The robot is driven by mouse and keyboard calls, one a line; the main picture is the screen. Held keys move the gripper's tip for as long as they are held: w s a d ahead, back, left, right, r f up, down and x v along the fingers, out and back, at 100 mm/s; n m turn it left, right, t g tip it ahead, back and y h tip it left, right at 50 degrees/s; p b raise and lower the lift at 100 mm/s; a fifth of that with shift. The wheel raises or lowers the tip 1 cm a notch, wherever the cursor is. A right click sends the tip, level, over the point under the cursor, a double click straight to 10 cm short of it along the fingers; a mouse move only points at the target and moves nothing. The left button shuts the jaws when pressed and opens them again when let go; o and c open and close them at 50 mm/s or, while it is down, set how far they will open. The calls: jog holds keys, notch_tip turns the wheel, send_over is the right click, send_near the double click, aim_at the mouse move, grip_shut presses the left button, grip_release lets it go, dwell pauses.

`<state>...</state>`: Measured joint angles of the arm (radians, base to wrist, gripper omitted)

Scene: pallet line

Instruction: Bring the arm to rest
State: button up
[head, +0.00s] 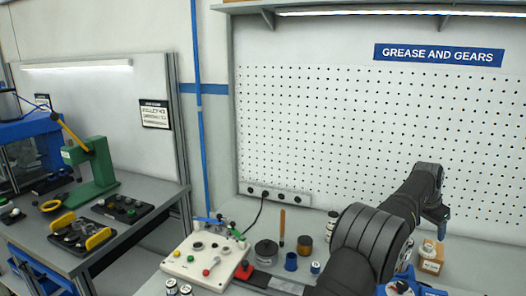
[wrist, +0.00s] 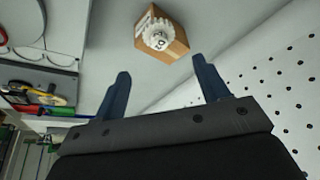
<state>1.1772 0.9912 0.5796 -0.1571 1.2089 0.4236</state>
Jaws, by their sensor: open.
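My gripper (wrist: 162,72) is open in the wrist view, its two blue fingers apart with nothing between them. In the head view my gripper (head: 441,228) is at the end of my arm on the right, pointing down above the grey bench. A small cardboard box (head: 431,265) with a white gear-like part on it stands on the bench below the gripper. The box (wrist: 172,38) also shows beyond the fingertips in the wrist view, apart from them. My arm hides part of the bench.
A white control box (head: 205,262) with buttons stands at the bench's front left. Dark and blue cups, jars and an upright brown-handled tool (head: 282,228) stand left of my arm. A perforated board (head: 340,140) rises behind. A side bench (head: 150,205) holds a green press (head: 92,170) and trays.

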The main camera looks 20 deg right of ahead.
aim_at(429, 246)
jog(key=x, duration=0.9)
jog(key=shift+f, duration=0.1)
notch_tip(429, 246, up, 5)
jog(key=shift+s+f, duration=0.1)
jog(key=s+a+r, duration=0.2)
jog(key=s+r, duration=0.5)
jog(key=s, duration=0.4)
notch_tip(429, 246, up, 10)
jog(key=w+a+r, duration=0.1)
jog(key=w+a, duration=0.8)
jog(key=a, duration=0.1)
jog(key=shift+a+r, duration=0.2)
jog(key=shift+r, duration=0.2)
jog(key=shift+o, duration=0.4)
